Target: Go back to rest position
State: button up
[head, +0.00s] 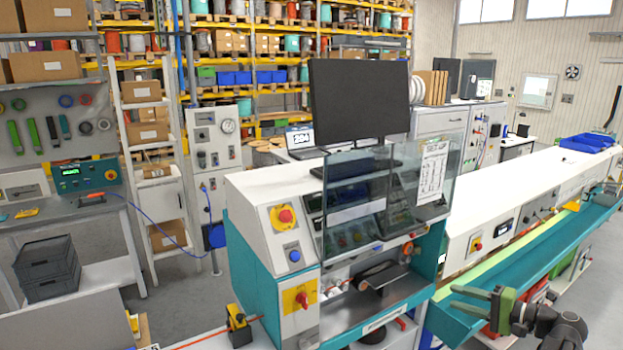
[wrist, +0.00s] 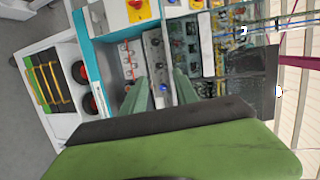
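My gripper (head: 456,298) is at the lower right of the head view, at the end of my dark arm. Nothing is held in the gap. A control panel with knobs and a blue button shows beyond the fingers in the wrist view.
A white and teal machine (head: 262,205) with a glass guard (head: 345,205) and a monitor (head: 358,98) stands in the middle. A long machine with a teal trough (head: 530,270) runs right, close to my gripper. Grey crates (head: 48,268) sit on a left bench. Grey floor shows between them.

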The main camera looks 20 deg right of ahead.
jog(key=w+a+f+n+g+y+b, duration=0.1)
jog(key=w+a+f+n+g+b, duration=0.25)
jog(key=a, duration=0.75)
jog(key=w+a+f+n+g+y+b, duration=0.1)
jog(key=w+a+f+g+b, duration=0.15)
jog(key=w+a+f, duration=0.65)
jog(key=w+a+f+n+g+y+b, duration=0.1)
jog(key=a+f+n+g+b, duration=0.2)
jog(key=a, duration=1.1)
jog(key=s+a+f+n+g+h+b, duration=0.2)
jog(key=s+a+f+g+h, duration=0.1)
jog(key=a+f, duration=0.5)
jog(key=s+a+f+n+g+h+b, duration=0.2)
jog(key=s+a+f+n+h, duration=0.1)
jog(key=a+f, duration=0.45)
jog(key=d+f+h, duration=0.1)
jog(key=d+h, duration=0.3)
jog(key=d, duration=0.4)
jog(key=shift+s+p, duration=0.15)
jog(key=shift+p, duration=0.2)
